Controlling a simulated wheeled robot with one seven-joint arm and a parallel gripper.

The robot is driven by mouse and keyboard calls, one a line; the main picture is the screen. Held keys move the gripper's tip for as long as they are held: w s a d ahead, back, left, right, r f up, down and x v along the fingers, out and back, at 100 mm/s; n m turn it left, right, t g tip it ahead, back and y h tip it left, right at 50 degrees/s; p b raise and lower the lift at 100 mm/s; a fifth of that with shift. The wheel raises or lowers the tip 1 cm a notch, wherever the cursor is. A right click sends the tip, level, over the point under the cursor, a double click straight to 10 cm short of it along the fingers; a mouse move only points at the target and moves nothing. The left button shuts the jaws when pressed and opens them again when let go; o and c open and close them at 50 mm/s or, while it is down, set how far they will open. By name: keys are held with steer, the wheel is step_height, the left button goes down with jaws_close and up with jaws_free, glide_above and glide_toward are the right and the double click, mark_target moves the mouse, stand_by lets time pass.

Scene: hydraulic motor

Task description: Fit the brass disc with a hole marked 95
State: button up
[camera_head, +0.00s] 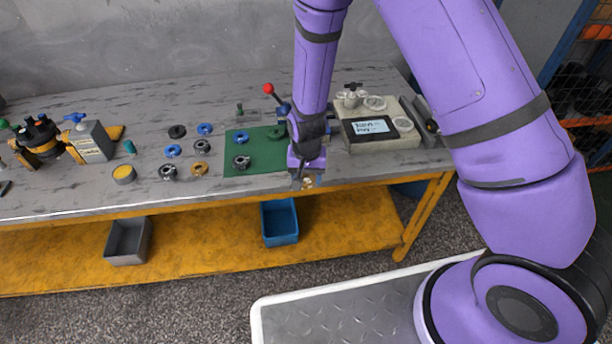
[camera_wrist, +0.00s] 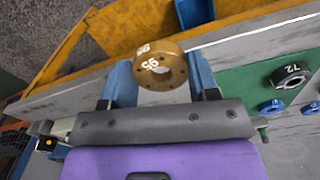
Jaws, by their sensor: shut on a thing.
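A brass disc (camera_wrist: 176,80) with a centre hole and several small holes sits between the two fingers of my gripper (camera_wrist: 162,76) in the wrist view. White digits on its face and rim look like 95, seen turned. In the head view, my gripper (camera_head: 304,179) holds the disc (camera_head: 308,183) in the air near the bench's front edge, right of the green mat. My gripper is shut on it. A motor-like assembly (camera_head: 38,140) with dark, brass and green parts stands at the left of the bench; its inside cannot be made out.
The green mat (camera_head: 235,165) carries dark rings; one (camera_wrist: 291,76) reads 72. Blue, dark and brass rings (camera_head: 200,168) lie left of it, with a yellow-topped tin (camera_head: 124,174). A display box (camera_head: 378,140) stands right. A blue bin (camera_head: 280,222) sits below.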

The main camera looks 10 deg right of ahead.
steer(key=shift+r, duration=0.2)
steer(key=shift+r, duration=0.6)
steer(key=shift+w+r, duration=0.1)
